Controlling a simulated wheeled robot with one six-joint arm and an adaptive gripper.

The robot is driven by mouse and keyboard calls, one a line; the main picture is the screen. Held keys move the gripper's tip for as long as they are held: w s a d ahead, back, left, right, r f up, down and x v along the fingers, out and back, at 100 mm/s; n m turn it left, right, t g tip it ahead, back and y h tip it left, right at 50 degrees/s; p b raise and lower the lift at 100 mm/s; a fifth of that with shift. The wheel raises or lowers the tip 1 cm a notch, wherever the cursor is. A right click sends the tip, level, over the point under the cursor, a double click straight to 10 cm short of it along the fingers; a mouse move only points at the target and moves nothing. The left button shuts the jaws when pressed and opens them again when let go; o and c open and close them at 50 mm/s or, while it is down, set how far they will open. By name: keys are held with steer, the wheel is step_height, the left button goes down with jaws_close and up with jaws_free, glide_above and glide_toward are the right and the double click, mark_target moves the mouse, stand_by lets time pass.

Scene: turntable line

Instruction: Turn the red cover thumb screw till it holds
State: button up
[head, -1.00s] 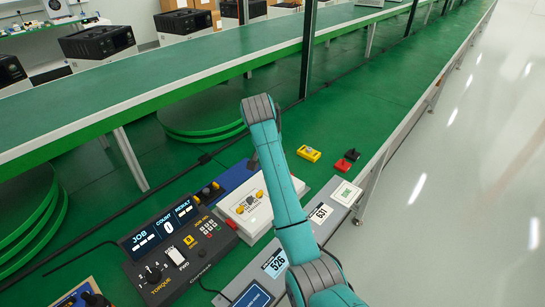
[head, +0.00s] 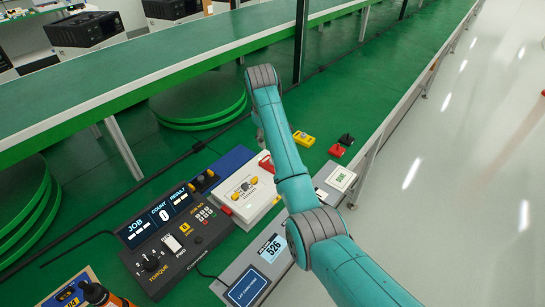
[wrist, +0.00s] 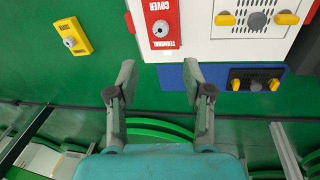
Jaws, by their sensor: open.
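The red terminal cover (wrist: 161,40) lies at the left edge of a white panel (wrist: 210,47) in the wrist view, with a grey thumb screw (wrist: 160,28) on it. In the head view the red cover (head: 267,163) shows partly beside my arm. My gripper (wrist: 158,72) is open and empty; its two fingers point toward the cover, with the screw ahead of the gap between them. The fingertips appear apart from the screw. My arm mostly hides the gripper in the head view.
A yellow block with a grey knob (wrist: 72,36) sits left of the cover. A blue plate (wrist: 215,75) carries a black block with yellow knobs (wrist: 255,80). The torque controller (head: 170,235) stands left of the white panel. Red and black pieces (head: 338,150) lie to the right.

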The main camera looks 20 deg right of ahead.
steer(key=f+n, duration=0.3)
steer(key=n, duration=0.1)
steer(key=w+d+f+n+g+y, duration=0.1)
steer(key=f+n, duration=0.6)
steer(key=n, duration=0.1)
steer(key=shift+w+d+f+g, duration=0.15)
steer(key=shift+d+f+g, duration=0.15)
steer(key=shift+d+g, duration=0.1)
